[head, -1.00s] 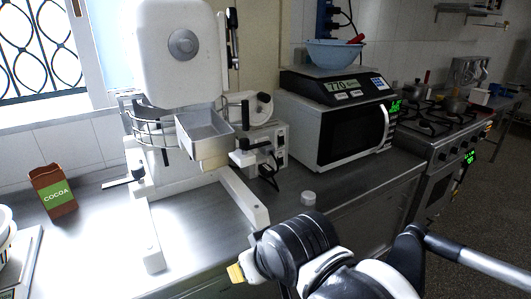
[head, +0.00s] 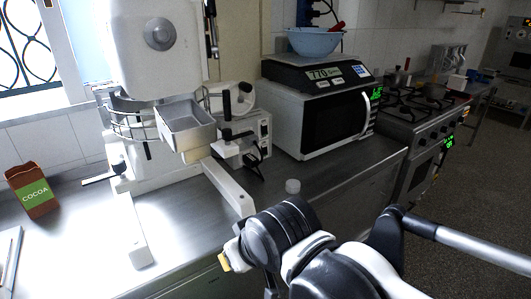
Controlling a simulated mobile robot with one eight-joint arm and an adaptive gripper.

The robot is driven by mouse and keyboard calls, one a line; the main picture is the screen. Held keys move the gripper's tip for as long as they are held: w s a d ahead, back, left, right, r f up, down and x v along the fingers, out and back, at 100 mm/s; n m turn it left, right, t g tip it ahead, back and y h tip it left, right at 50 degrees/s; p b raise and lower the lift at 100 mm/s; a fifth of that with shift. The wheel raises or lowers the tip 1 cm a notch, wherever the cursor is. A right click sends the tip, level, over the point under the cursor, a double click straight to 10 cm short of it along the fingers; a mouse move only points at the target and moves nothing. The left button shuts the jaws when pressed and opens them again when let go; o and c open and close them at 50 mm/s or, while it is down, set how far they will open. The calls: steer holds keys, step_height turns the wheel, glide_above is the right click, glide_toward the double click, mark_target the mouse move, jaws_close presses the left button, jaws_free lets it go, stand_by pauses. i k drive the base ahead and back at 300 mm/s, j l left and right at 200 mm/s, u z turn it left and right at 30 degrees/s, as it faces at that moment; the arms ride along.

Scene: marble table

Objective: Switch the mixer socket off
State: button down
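The mixer (head: 155,75) is a large white stand mixer on the metal counter at left centre, with a grey metal tray (head: 186,124) at its front. Dark blue sockets (head: 304,13) with black cables are on the back wall above the microwave, partly cut by the top edge; their switch positions are too small to read. I cannot tell which socket feeds the mixer. My arm (head: 285,235) reaches in from the lower right, in front of the counter and well short of the sockets. No gripper fingers can be made out.
A microwave (head: 322,122) carries a black scale (head: 318,72) with a blue bowl (head: 314,42) on top, below the sockets. A cocoa box (head: 33,190) is at left, a stove (head: 420,115) at right.

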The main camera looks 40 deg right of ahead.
mark_target(264, 148)
steer(key=i+l+z, duration=0.3)
steer(key=l, duration=0.2)
steer(key=i+l+z, duration=0.3)
steer(key=i+l, duration=0.15)
